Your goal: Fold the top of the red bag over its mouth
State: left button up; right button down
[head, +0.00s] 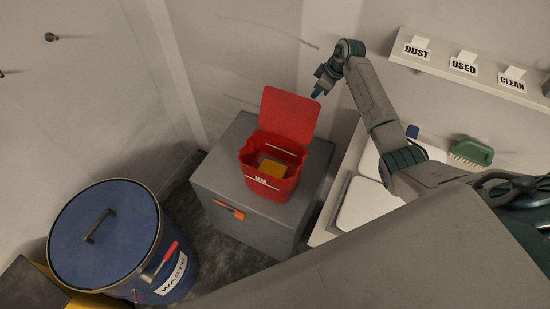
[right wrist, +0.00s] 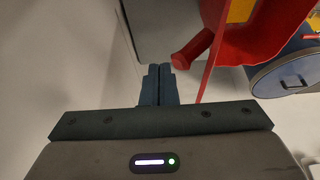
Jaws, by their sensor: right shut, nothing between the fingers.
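The red bag (head: 270,182) stands upright and open on a grey cabinet (head: 222,178). It looks like a stiff box with a "MAX" mark on its front. Its top flap (head: 288,112) stands up at the back, tilted slightly away, and does not cover the mouth. A yellow-orange block (head: 272,169) lies inside. My right gripper (head: 318,94) is shut and empty, just right of the flap's upper right corner. In the right wrist view its closed fingers (right wrist: 157,82) are beside the red bag (right wrist: 270,35), apparently without touching it. My left gripper is not in view.
A blue waste drum (head: 105,225) with a lid stands at the left. A white bench with trays (head: 368,203) and a green brush (head: 472,152) is on the right. A shelf (head: 470,68) labelled DUST, USED and CLEAN hangs on the wall behind.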

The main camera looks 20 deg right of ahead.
jog(key=shift+f, duration=0.1)
dwell(0.3)
notch_tip(320, 180, down, 4)
jog(key=shift+r+b, duration=0.1)
jog(key=shift+b, duration=0.8)
